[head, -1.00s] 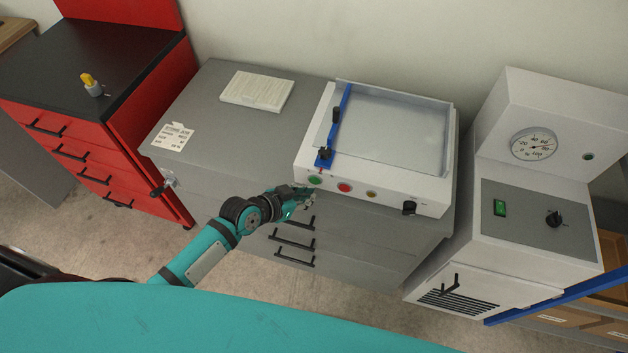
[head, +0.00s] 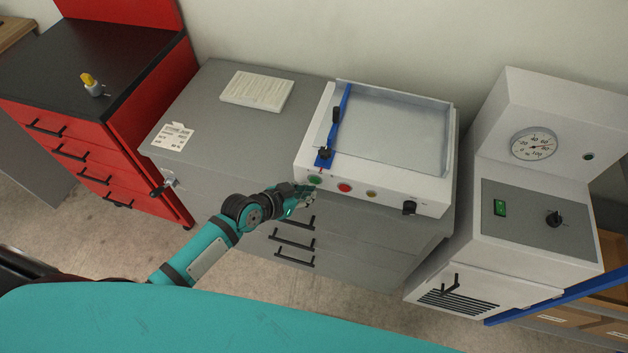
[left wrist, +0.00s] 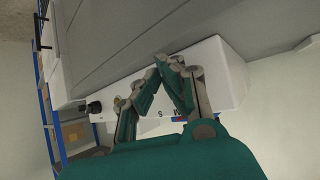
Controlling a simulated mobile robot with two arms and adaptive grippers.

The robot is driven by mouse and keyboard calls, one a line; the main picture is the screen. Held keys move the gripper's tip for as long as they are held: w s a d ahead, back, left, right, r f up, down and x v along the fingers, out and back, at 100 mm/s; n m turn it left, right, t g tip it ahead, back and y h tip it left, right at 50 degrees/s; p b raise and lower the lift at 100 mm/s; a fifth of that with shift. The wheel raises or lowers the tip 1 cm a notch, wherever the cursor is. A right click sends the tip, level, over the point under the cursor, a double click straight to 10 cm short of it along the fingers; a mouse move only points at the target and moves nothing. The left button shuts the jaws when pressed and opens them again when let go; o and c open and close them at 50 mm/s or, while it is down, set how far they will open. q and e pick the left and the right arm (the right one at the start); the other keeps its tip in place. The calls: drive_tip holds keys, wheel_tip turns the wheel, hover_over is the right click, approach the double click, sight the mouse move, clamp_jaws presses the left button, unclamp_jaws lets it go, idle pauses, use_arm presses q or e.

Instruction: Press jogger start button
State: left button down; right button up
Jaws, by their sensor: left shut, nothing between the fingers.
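The jogger (head: 446,190) is a white box with a shallow tray and a blue bar, standing on a grey cabinet. Its front face carries a green button (head: 315,180), a red button (head: 344,188), a yellow button (head: 371,194) and a black knob (head: 409,208). My left gripper (head: 312,190) is shut and empty, its tips at the front face just below the green button. I cannot tell whether they touch it. In the left wrist view the closed fingers (left wrist: 168,62) are in front of the white jogger face (left wrist: 215,65) and hide the buttons. My right gripper is not in view.
A paper stack (head: 257,91) and a label card (head: 172,136) lie on the grey cabinet top (head: 215,120). A red drawer cabinet (head: 150,90) stands left. A white machine with a gauge (head: 534,145) stands right. Drawer handles (head: 293,243) stick out below my gripper.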

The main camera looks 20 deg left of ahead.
use_arm(q)
drive_tip(key=shift+w, duration=0.6)
idle(0.8)
drive_tip(key=shift+s, duration=0.1)
drive_tip(key=shift+s+p, duration=0.4)
drive_tip(key=shift+s, duration=0.4)
drive_tip(key=shift+s, duration=0.1)
drive_tip(key=s+p, duration=0.2)
drive_tip(key=s, duration=0.2)
drive_tip(key=shift+s+a, duration=0.1)
drive_tip(key=shift+s, duration=0.3)
idle(0.5)
